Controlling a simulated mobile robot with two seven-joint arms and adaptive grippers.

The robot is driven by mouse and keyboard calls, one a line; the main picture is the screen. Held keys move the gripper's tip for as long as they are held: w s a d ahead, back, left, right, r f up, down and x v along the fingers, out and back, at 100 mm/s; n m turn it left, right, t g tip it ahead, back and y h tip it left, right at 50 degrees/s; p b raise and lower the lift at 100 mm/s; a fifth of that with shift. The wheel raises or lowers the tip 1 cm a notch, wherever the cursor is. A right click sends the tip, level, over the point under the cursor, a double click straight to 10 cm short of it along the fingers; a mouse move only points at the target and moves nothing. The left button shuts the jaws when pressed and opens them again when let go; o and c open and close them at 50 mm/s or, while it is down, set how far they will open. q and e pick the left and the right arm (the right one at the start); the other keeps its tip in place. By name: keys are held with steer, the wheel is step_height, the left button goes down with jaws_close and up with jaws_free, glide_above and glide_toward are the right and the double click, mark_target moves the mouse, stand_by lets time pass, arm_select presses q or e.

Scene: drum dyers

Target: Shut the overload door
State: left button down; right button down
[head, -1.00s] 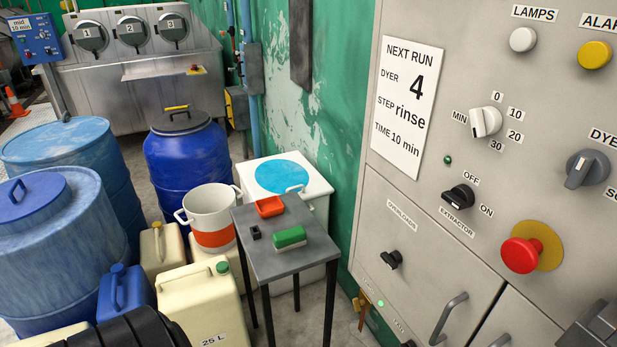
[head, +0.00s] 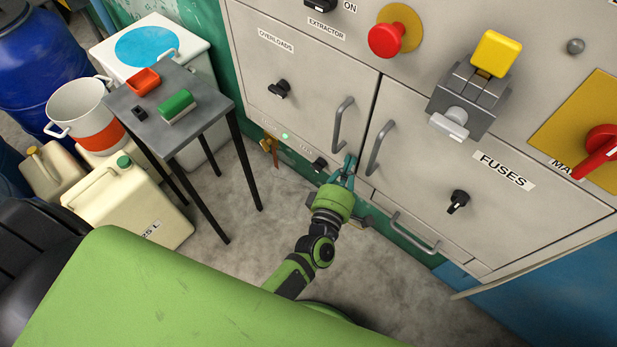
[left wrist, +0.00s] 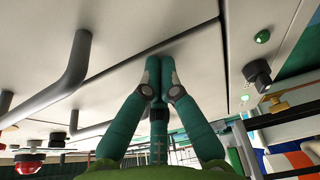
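The overload door (head: 300,75), labelled OVERLOADS, is a beige panel on the cabinet with a black knob (head: 279,89) and a grey bar handle (head: 342,124) near its right edge. It looks about flush with the cabinet front; I cannot tell whether a slight gap remains. My left gripper (head: 348,166) is below that handle, at the door's lower right corner. In the left wrist view its fingertips (left wrist: 160,65) are together with nothing seen between them, close to the panels. Whether they touch is unclear. My right gripper is not in view.
The fuses door (head: 470,165) with its own handle (head: 380,147) adjoins on the right. A red button (head: 386,40) and a yellow-handled switch (head: 480,80) are above. A small grey table (head: 210,112) stands left of the cabinet. Bare floor lies between.

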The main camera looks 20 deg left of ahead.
arm_select(q)
steer(key=s, duration=1.2)
steer(key=shift+a, duration=0.1)
steer(key=s+a+f+m+g+h, duration=0.1)
steer(key=s+f+m+g, duration=0.25)
steer(key=f, duration=0.55)
steer(key=s+f+m+g+h, duration=0.1)
steer(key=s+f+m+g, duration=0.15)
steer(key=f+m, duration=0.4)
steer(key=s+a+f+m+g+h, duration=0.1)
steer(key=s+f+m+g, duration=0.25)
steer(key=f, duration=0.65)
steer(key=s+a+f+m+g+y, duration=0.1)
steer(key=s+a+f+m+g, duration=0.2)
steer(key=s+a+f, duration=0.3)
steer(key=s+a+f+m+g+y, duration=0.2)
steer(key=s+a+f+m+g, duration=0.2)
steer(key=s+a+f, duration=0.3)
steer(key=s, duration=0.5)
steer(key=shift+s, duration=0.25)
steer(key=shift+g, duration=0.25)
